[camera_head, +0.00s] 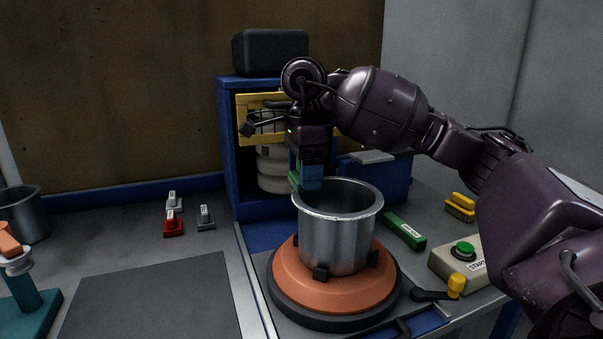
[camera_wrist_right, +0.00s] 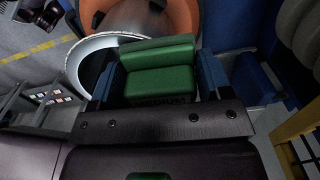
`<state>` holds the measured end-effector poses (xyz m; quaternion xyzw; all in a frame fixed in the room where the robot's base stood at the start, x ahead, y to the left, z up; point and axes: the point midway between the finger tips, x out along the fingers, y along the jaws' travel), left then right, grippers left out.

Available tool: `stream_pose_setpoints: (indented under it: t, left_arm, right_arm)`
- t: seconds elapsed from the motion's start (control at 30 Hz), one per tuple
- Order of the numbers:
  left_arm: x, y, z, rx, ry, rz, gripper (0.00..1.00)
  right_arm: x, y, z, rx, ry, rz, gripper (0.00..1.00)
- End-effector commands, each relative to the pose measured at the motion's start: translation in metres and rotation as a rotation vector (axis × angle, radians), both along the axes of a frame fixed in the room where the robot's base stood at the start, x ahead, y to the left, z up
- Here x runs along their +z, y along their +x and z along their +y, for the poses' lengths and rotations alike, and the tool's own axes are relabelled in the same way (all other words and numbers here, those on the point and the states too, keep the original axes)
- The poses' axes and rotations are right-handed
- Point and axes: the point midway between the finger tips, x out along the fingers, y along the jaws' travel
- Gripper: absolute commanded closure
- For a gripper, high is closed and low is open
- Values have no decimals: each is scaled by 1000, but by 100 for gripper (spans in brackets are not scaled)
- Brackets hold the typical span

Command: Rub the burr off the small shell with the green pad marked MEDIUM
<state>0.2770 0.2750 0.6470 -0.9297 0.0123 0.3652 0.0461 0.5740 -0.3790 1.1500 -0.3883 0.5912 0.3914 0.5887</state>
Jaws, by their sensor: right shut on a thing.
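A metal shell (camera_head: 337,232), open at the top, stands upright in the clamps of an orange turntable (camera_head: 290,275). My right gripper (camera_head: 307,180) is at the back left of its rim, fingers pointing down. It is shut on a green pad (camera_wrist_right: 160,72), which sits between the blue fingers in the right wrist view. I cannot make out the burr. My left gripper is not in view.
A green bar with a white label (camera_head: 404,231) lies right of the turntable, near a yellow brush (camera_head: 460,207) and a START button box (camera_head: 460,262). A blue cabinet (camera_head: 228,150) stands behind. Small red and grey clamps (camera_head: 173,225) and another metal pot (camera_head: 24,215) are left.

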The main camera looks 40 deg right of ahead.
Motion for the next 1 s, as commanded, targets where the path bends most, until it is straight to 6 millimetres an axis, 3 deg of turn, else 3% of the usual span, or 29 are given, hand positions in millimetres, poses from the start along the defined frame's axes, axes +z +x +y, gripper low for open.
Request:
stream_pose_setpoints:
  t: [1.0]
  left_arm:
    - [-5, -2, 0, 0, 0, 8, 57]
  right_arm:
    - [-1, 3, -31, -1, 1, -1, 51]
